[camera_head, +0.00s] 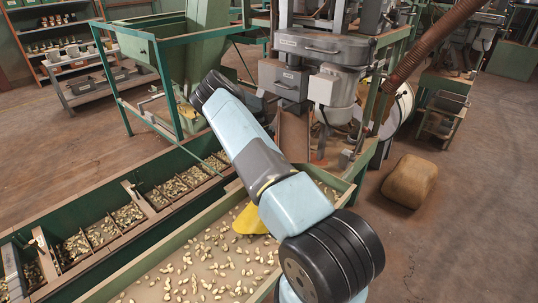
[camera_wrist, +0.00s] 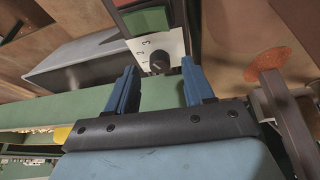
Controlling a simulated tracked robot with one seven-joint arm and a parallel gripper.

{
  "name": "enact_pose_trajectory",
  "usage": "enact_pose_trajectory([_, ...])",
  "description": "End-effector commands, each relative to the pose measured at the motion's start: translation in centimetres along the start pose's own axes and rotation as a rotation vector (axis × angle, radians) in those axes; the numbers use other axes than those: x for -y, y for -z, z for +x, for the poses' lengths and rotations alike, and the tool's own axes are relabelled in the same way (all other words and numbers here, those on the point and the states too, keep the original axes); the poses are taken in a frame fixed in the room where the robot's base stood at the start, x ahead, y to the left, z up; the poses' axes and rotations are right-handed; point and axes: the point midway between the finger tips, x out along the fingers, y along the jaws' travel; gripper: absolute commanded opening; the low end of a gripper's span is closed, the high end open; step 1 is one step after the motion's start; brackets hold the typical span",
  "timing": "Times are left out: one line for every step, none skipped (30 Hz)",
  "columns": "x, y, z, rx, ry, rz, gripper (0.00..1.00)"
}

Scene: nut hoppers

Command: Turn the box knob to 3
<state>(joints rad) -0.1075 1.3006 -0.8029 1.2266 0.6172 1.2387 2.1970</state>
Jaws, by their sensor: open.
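The box knob (camera_wrist: 159,61) is a small dark round knob on a white dial plate (camera_wrist: 172,44) with printed numbers, of which 2 and 3 can be made out. It shows in the wrist view, just beyond and between my fingertips. My gripper (camera_wrist: 158,80) has two blue fingers spread apart, one on each side of the knob, with nothing between them. I cannot tell clearly where the knob's pointer stands. In the head view my arm hides the gripper, and I cannot make out the knob there.
A green switch (camera_wrist: 147,20) sits on the box above the dial. A green-edged tray of nuts (camera_head: 100,292) lies under my arm, with divided nut bins to its left. Grey machinery (camera_head: 325,50) stands beyond. A tan sack (camera_head: 410,181) lies on the floor at right.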

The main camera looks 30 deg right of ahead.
Motion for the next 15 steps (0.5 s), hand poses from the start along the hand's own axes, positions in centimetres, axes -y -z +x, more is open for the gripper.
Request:
enact_pose_trajectory([0.0, 0.0, -0.9, 0.003, 0.001, 0.0, 0.52])
enact_pose_trajectory([0.1, 0.0, -1.5, 0.003, 0.002, 0.001, 0.52])
enact_pose_trajectory([0.1, 0.0, -2.3, 0.002, 0.001, 0.0, 0.52])
enact_pose_trajectory([0.1, 0.0, -2.9, 0.002, 0.002, -0.001, 0.52])
enact_pose_trajectory([0.1, 0.0, -3.5, 0.003, 0.002, -0.001, 0.52])
enact_pose_trajectory([0.1, 0.0, -4.3, 0.003, 0.001, 0.0, 0.52])
enact_pose_trajectory([0.1, 0.0, -4.9, 0.002, 0.001, 0.0, 0.52])
enact_pose_trajectory([0.1, 0.0, -5.5, 0.002, 0.001, 0.0, 0.52])
enact_pose_trajectory([0.1, 0.0, -6.3, 0.001, 0.002, 0.0, 0.52])
enact_pose_trajectory([0.1, 0.0, -6.9, 0.001, 0.001, 0.001, 0.52])
enact_pose_trajectory([0.1, 0.0, -7.4, 0.002, 0.001, 0.001, 0.52])
enact_pose_trajectory([0.1, 0.0, -8.1, 0.002, 0.001, 0.0, 0.52])
enact_pose_trajectory([0.1, 0.0, -8.6, 0.001, 0.0, 0.0, 0.52])
enact_pose_trajectory([0.1, 0.0, -9.0, 0.0, 0.001, 0.0, 0.52])
enact_pose_trajectory([0.1, 0.0, -9.6, 0.0, 0.001, 0.0, 0.52])
